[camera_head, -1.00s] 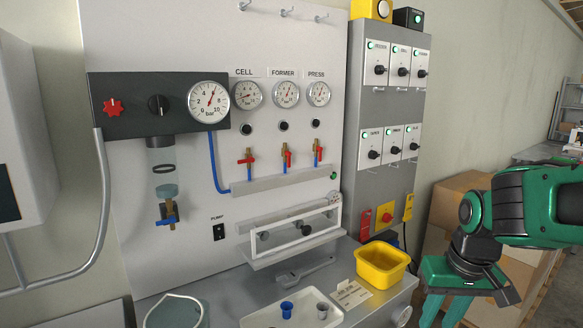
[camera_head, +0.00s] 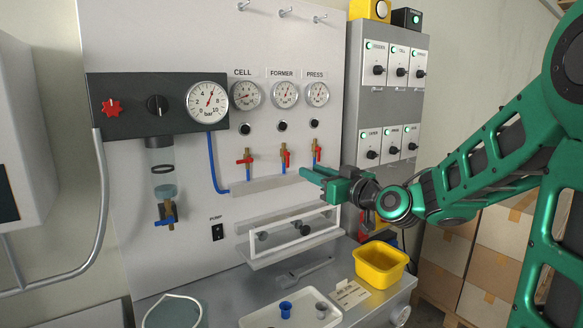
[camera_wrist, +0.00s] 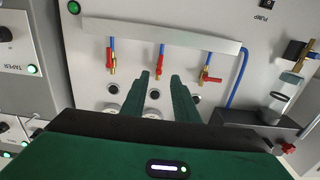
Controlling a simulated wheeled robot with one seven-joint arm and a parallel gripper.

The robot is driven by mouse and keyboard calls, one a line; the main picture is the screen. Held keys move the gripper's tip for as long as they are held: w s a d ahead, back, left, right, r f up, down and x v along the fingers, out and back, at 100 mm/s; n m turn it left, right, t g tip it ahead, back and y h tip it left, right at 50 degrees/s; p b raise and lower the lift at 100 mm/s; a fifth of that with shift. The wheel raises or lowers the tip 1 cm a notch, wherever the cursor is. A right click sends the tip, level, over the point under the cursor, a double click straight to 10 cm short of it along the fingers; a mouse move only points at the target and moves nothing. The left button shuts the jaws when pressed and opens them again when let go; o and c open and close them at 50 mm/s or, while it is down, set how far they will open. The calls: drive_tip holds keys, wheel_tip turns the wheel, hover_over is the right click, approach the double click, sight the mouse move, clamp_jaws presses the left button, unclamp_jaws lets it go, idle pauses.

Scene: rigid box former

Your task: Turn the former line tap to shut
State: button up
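The former line tap (camera_head: 285,158) is the middle of three brass taps on the panel, under the FORMER gauge (camera_head: 285,94). Its red handle lies upright, in line with the pipe. It also shows in the wrist view (camera_wrist: 156,72), between my fingertips in the picture. My gripper (camera_head: 309,178) is open and empty, in front of the panel, low and to the right of this tap. Its two green fingers (camera_wrist: 159,78) point toward the taps in the wrist view. I see no contact with the handle; the exact depth gap cannot be told.
The cell tap (camera_head: 246,160) at left has its handle crosswise. The press tap (camera_head: 317,150) at right has its handle upright, close above my gripper. A rail (camera_head: 255,186) runs below the taps. A yellow bin (camera_head: 381,264) and white tray (camera_head: 262,317) stand below.

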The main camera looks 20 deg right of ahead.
sight(287, 160)
drive_tip(key=x, duration=1)
drive_tip(key=shift+w+f, duration=0.1)
drive_tip(key=shift+w, duration=0.05)
drive_tip(key=shift+c, duration=0.6)
clamp_jaws()
